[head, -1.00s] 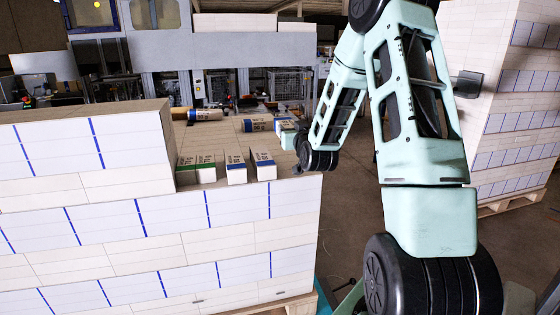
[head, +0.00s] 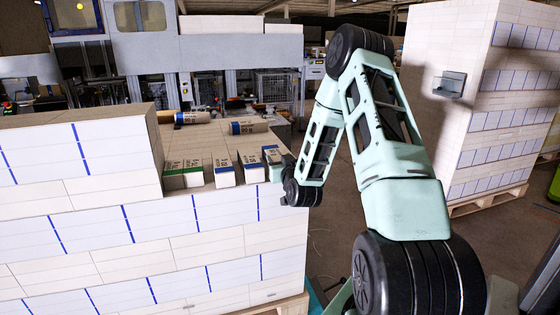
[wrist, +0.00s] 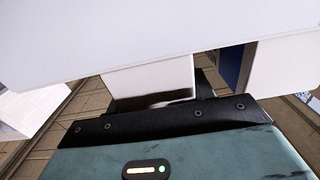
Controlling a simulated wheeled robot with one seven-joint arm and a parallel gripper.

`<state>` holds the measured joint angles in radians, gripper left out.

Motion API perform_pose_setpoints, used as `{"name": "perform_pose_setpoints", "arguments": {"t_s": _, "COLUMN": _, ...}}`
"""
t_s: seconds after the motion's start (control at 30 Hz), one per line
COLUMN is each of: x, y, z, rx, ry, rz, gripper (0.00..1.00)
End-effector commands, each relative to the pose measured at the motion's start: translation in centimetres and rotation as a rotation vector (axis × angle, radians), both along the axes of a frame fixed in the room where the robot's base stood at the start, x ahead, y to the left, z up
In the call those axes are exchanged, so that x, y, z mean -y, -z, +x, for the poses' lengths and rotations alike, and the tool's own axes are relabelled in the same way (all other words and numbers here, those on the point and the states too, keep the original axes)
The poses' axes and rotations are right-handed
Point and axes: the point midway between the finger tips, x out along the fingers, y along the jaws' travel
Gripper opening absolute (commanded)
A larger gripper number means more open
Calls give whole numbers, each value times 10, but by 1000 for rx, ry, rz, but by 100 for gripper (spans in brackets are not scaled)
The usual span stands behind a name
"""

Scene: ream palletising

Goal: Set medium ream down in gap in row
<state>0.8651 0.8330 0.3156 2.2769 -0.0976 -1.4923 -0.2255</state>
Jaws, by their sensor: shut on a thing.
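The medium ream (head: 271,154), white with a dark blue label, is at the right end of the row, close to the pallet stack's edge. My gripper (head: 276,169) is shut on it; its fingers are mostly hidden in the head view. Left of it stand two green-labelled reams (head: 183,175) and two blue-labelled reams (head: 223,172), with narrow spaces among them. Whether the held ream touches the layer below is unclear. In the wrist view, a large white surface crosses the top and white faces lie beyond the black gripper plate (wrist: 160,122); the fingertips are hidden.
A taller block of white reams (head: 80,150) borders the row on the left. Two wrapped rolls or packs (head: 248,127) lie behind the row. A tall pallet stack (head: 460,90) stands at the right, with open floor between the stacks. Machinery fills the back.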

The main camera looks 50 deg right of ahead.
Motion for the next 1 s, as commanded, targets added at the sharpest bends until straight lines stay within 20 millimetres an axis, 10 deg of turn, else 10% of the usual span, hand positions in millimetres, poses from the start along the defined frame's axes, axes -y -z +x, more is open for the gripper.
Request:
{"name": "perform_pose_setpoints", "arguments": {"t_s": 0.13, "x": 0, "y": 1, "z": 0, "rx": 2, "ry": 0, "rz": -1, "gripper": 18}}
{"name": "perform_pose_setpoints", "arguments": {"t_s": 0.17, "x": 0, "y": 2, "z": 0, "rx": 0, "ry": 0, "rz": 0, "gripper": 58}}
{"name": "perform_pose_setpoints", "arguments": {"t_s": 0.23, "x": 0, "y": 1, "z": 0, "rx": 0, "ry": 0, "rz": 1, "gripper": 74}}
{"name": "perform_pose_setpoints", "arguments": {"t_s": 0.63, "x": -3, "y": 1, "z": -5, "rx": -2, "ry": 0, "rz": 1, "gripper": 74}}
{"name": "perform_pose_setpoints", "arguments": {"t_s": 1.0, "x": -39, "y": 3, "z": -63, "rx": -3, "ry": -1, "rz": 2, "gripper": 74}}
